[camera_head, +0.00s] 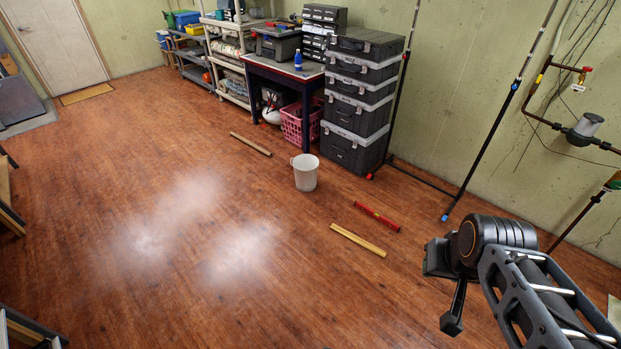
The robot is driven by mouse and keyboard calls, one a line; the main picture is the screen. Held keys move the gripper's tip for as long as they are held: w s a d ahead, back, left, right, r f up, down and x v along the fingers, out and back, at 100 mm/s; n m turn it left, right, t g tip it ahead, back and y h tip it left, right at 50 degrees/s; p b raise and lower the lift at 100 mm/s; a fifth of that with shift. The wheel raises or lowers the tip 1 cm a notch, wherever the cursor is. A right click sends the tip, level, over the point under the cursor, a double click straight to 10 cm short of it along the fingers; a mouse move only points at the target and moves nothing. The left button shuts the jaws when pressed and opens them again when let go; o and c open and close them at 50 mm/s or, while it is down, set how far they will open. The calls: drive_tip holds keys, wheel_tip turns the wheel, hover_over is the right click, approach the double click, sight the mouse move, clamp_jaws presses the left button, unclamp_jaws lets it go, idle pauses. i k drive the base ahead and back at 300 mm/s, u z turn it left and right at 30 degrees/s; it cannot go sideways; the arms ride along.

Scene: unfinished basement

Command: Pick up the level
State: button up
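A red level (377,216) lies flat on the wooden floor, right of centre, in the head view. It is slim, slanting down to the right, with small darker marks along it. My gripper (452,318) is at the lower right, at the end of my black arm, held in the air and apart from the level. It appears in the picture below and to the right of the level. Only a dark finger-like part shows, so its opening cannot be made out. Nothing is seen held in it.
A yellowish wooden strip (358,240) lies just in front of the level. A white bucket (305,172) stands to its left, with another wooden strip (250,144) farther back. Stacked black toolboxes (355,120) and a black pole stand (421,178) are behind.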

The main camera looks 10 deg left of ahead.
sight(396, 228)
drive_tip(key=z, duration=0.5)
drive_tip(key=k, duration=0.6)
drive_tip(key=z, duration=0.8)
drive_tip(key=i, duration=1.6)
drive_tip(key=u, duration=0.2)
drive_tip(key=i, duration=1.6)
drive_tip(key=u, duration=1.65)
drive_tip(key=i, duration=0.95)
drive_tip(key=u, duration=1.2)
drive_tip(key=i, duration=0.15)
drive_tip(key=u, duration=0.05)
